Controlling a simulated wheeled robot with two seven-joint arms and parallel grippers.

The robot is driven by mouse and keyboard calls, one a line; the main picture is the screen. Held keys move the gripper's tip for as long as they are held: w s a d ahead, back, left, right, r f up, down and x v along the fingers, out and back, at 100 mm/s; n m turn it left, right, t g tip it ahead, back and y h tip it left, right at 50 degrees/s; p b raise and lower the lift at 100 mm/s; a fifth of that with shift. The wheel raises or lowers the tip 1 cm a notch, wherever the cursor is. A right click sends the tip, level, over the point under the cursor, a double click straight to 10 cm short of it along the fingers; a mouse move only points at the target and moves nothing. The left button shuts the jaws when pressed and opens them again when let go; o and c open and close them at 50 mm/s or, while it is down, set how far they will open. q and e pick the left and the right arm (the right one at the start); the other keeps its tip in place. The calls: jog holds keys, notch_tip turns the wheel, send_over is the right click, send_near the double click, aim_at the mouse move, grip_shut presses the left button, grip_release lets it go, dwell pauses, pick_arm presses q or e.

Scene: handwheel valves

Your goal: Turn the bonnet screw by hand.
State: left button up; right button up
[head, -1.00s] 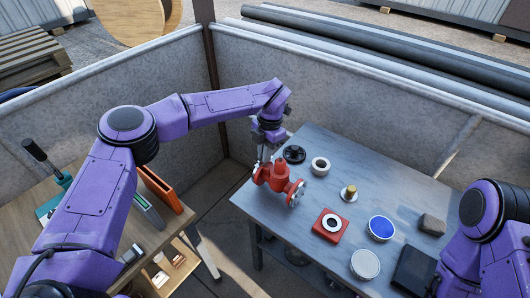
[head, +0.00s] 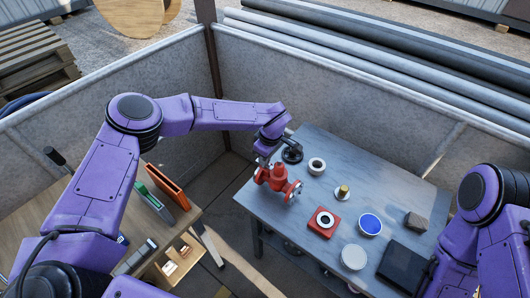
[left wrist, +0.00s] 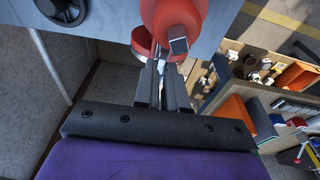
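The red valve (head: 278,178) stands at the left corner of the grey table, with a round flange at each side. My left gripper (head: 264,163) is at the valve's far left side, pointing down beside its upper body. In the left wrist view the red valve body (left wrist: 175,15) fills the top middle. A square-ended metal piece (left wrist: 178,43), perhaps the bonnet screw, sticks out just beyond my left fingertips (left wrist: 164,66). The fingers are close together with a narrow gap; whether they touch or clasp it is unclear. My right gripper is out of view.
A black handwheel (head: 291,153) lies just behind the valve. A white ring (head: 317,166), brass fitting (head: 343,191), red block (head: 324,224), blue-topped round container (head: 370,225) and white disc (head: 354,257) are to the right. A wooden bench (head: 35,225) stands at left.

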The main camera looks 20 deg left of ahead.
pick_arm(q)
jog(key=o, duration=0.4)
jog(key=shift+o, duration=0.2)
jog(key=shift+r, duration=3)
jog(key=shift+r, duration=0.1)
